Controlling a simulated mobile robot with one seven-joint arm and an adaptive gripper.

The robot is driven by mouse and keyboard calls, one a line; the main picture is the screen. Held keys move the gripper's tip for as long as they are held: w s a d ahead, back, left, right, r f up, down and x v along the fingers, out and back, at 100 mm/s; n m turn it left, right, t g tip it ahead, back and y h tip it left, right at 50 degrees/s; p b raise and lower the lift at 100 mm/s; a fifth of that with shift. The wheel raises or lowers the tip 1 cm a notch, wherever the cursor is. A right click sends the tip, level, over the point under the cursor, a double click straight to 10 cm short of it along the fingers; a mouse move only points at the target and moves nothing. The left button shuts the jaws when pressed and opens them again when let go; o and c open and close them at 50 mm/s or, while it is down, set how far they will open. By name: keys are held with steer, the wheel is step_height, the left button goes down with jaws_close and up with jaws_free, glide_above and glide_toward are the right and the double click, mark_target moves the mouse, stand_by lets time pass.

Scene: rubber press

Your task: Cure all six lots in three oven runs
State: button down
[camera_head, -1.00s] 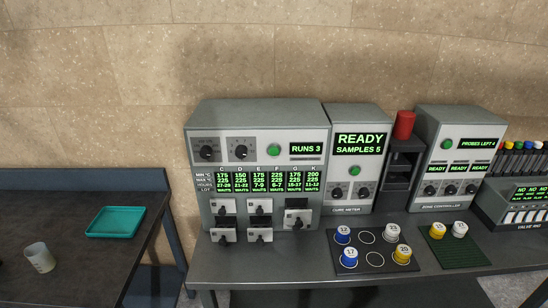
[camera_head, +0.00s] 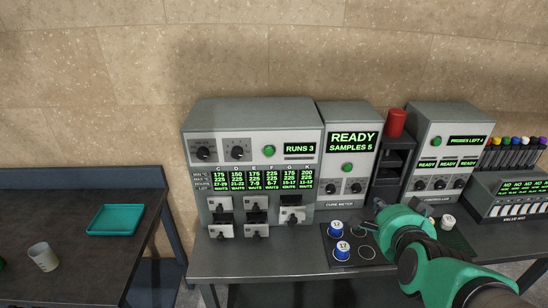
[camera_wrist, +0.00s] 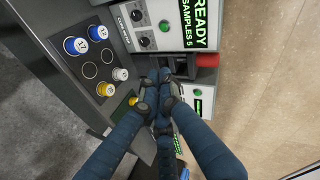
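The grey oven (camera_head: 205,125) reads RUNS 3, with two dials (camera_head: 237,152) and a green button (camera_head: 269,150). Its display (camera_head: 260,180) lists lots C, D, E, F, G and K, all marked WAITS. Below it are several light handled drawer fronts (camera_head: 256,231); the right one (camera_head: 292,215) sits differently from the others. My gripper (camera_head: 378,204) is above the back of the black sample mat, right of the oven. In the wrist view its fingertips (camera_wrist: 164,76) are together, with nothing seen between them.
The cure meter (camera_head: 347,190) reads READY, SAMPLES 5. Blue-topped cups 12 (camera_head: 336,230) and 17 (camera_head: 342,251) stand on the mat (camera_head: 368,268). My arm hides other cups. A red cylinder (camera_head: 396,122), another controller and a valve unit stand right. A teal tray (camera_head: 115,220) lies on the left table.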

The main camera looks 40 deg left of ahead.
mark_target(269, 155)
steer(key=s+a+m+y+p, duration=0.1)
steer(key=s+a, duration=0.3)
steer(key=a, duration=0.4)
steer(key=s+a+f+m+t+y+p, duration=0.1)
steer(key=s+a, duration=0.3)
steer(key=a, duration=0.4)
steer(key=s+a+m+t+y+p, duration=0.1)
steer(key=s+a+m+y+p, duration=0.1)
steer(key=a, duration=0.7)
steer(key=shift+s+f+m+y+p, duration=0.4)
steer(key=shift+s+y+p, duration=0.25)
steer(key=shift+s, duration=0.65)
steer(key=shift+w, duration=0.15)
steer(key=shift+x, duration=6.85)
steer(key=shift+r, duration=0.1)
steer(key=shift+w+a+b, duration=0.1)
steer(key=shift+w+b, duration=0.05)
steer(key=shift+b, duration=0.35)
